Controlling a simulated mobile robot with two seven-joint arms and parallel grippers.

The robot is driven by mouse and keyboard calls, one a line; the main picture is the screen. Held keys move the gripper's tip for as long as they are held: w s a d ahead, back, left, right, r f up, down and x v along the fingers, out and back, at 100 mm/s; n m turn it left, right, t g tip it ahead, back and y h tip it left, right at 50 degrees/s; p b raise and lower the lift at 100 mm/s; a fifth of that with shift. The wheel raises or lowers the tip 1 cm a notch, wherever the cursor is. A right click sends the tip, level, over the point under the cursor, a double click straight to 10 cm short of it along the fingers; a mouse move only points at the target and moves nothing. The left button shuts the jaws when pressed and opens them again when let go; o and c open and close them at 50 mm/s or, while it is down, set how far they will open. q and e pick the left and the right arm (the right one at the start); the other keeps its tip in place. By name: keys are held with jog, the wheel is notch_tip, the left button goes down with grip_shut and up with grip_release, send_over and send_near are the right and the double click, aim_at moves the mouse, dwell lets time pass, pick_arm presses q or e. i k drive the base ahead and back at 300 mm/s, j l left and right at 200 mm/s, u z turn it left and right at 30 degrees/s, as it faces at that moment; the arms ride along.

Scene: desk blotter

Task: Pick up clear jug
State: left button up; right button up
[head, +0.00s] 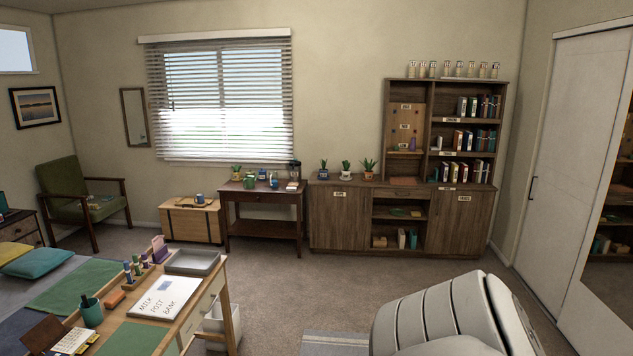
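I cannot make out a clear jug with certainty. A small dark-topped, partly see-through vessel (294,171) stands at the right end of the dark side table (262,196) under the window, and it may be the jug. It is too small and far away to tell. Green cups (250,181) and a potted plant (237,173) stand on the same table, to its left. Neither of my grippers is in view.
A wooden chest (191,222) stands left of the side table, and a shelved cabinet (338,217) stands to its right. A desk with a grey tray (193,262) is at the front left. Carpet (300,285) lies open between. A large white rounded form fills the lower right.

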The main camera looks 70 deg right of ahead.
aim_at(273, 174)
jog(key=z, duration=2.05)
jog(key=i+z, duration=0.3)
jog(key=i, duration=1.15)
jog(key=i+l, duration=0.1)
jog(key=i, duration=5)
